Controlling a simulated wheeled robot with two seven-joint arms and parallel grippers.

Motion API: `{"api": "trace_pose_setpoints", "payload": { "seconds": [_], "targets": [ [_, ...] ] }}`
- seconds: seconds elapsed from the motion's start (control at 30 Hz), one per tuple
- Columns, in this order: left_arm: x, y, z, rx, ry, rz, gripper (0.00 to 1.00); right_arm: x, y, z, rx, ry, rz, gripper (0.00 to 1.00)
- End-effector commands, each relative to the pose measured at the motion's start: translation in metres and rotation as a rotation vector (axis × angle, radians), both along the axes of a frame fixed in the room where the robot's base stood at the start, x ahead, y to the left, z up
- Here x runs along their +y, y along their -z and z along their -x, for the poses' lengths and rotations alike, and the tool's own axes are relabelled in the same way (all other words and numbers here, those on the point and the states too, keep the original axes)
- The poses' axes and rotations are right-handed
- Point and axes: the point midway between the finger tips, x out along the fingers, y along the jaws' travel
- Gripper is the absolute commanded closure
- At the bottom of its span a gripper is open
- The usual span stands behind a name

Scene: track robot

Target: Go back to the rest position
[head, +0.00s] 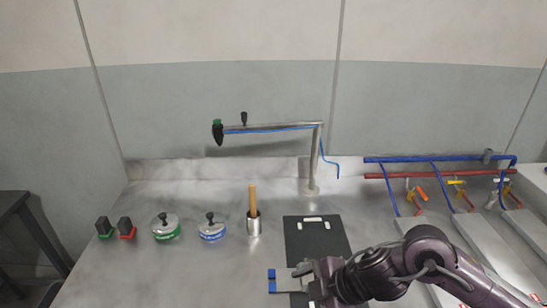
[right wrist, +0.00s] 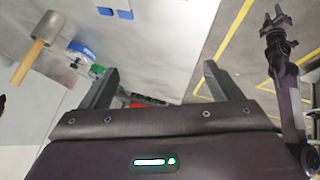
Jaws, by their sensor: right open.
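My right gripper (head: 300,279) reaches in from the right in the head view, over the front of the metal worktop (head: 200,265). In the right wrist view its two fingers (right wrist: 160,85) are spread apart with nothing between them. My left arm does not show in the head view. A dark arm I take to be my left one, with its gripper (right wrist: 277,22), shows at the right of the right wrist view, too small to tell its jaws.
A mallet (head: 253,203) stands head down beside blue-ringed (head: 212,229) and green-ringed (head: 166,228) lidded pots. A black mat (head: 318,243) and small blue-ended piece (head: 272,281) lie near my right gripper. A metal post (head: 314,170) and blue pipes (head: 430,159) stand behind.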

Motion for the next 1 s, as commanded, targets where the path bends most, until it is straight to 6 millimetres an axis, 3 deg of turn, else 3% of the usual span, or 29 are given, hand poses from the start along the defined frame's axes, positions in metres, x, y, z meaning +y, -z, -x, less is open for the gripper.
{"api": "trace_pose_setpoints", "payload": {
  "seconds": [0.1, 0.2, 0.3, 0.43, 0.57, 0.8, 1.0],
  "targets": [
    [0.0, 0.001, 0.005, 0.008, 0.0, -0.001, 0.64, 0.038, -0.008, 0.001, -0.08, 0.053, -0.102, 0.15],
    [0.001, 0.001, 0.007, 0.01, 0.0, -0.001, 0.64, 0.062, -0.023, -0.004, -0.15, 0.173, -0.197, 0.15],
    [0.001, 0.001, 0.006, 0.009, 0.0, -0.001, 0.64, 0.064, -0.037, -0.012, -0.18, 0.365, -0.268, 0.15],
    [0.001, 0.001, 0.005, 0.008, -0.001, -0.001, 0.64, 0.032, -0.037, -0.017, -0.136, 0.668, -0.287, 0.15],
    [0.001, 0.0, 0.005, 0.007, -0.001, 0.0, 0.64, -0.019, -0.016, -0.004, -0.017, 0.957, -0.236, 0.15],
    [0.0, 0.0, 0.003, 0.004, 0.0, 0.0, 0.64, -0.088, 0.028, 0.048, 0.231, 1.295, -0.097, 0.15],
    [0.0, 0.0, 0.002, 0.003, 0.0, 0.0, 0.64, -0.123, 0.054, 0.1, 0.424, 1.473, 0.007, 0.15]
  ]
}}
